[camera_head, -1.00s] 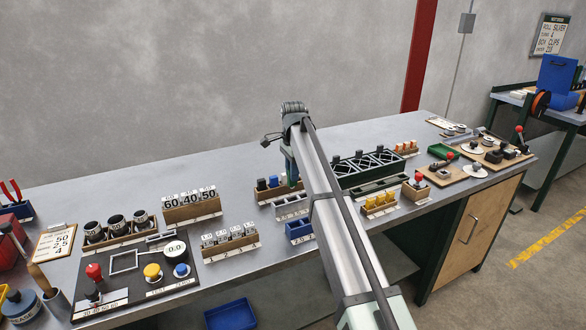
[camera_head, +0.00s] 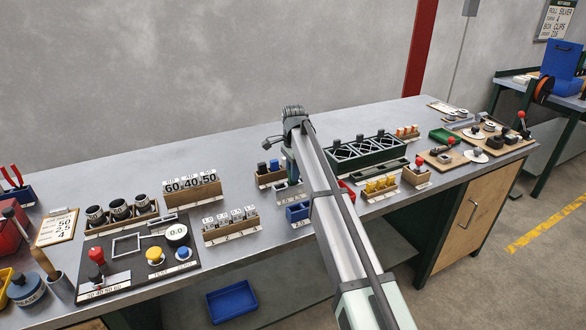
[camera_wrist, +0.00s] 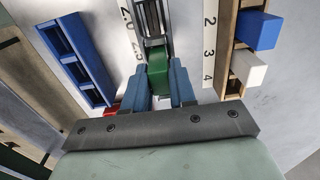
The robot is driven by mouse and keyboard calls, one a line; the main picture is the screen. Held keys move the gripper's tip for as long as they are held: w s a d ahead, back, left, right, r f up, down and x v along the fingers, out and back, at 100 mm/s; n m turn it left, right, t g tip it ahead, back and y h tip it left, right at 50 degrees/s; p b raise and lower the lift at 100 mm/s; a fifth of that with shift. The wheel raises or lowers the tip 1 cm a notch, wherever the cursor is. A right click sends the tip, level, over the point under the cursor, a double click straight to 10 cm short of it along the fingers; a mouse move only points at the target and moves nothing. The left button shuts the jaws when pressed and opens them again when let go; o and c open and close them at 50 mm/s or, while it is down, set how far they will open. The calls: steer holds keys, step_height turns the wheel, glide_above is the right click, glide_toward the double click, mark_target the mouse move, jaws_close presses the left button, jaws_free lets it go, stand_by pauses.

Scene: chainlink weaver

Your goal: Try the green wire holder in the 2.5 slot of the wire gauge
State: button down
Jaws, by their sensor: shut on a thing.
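My gripper (camera_wrist: 166,88) is shut on the green wire holder (camera_wrist: 158,80) in the wrist view. The holder's far end is at the grey slotted wire gauge (camera_wrist: 152,28). I cannot tell whether it is inside a slot or only above it. A white strip marked 2.0 and 2.5 (camera_wrist: 131,30) runs along the gauge's left side, and the gripper is close to the 2.5 mark. In the head view the gauge (camera_head: 286,194) shows beside my arm, which hides the green holder and my fingertips.
A wooden rack (camera_wrist: 224,40) with a blue block (camera_wrist: 257,30) and a white block (camera_wrist: 248,68) stands right of the gripper. A blue bin (camera_wrist: 72,62) lies to the left. A red part (camera_wrist: 112,110) sits close by the left finger. A green-black fixture (camera_head: 360,150) stands right of my arm.

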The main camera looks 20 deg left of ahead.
steer(key=c, duration=0.8)
jaws_free()
steer(key=shift+c, duration=0.2)
steer(key=shift+r, duration=0.1)
step_height(320, 180, up, 14)
steer(key=shift+f, duration=0.2)
steer(key=shift+d, duration=0.15)
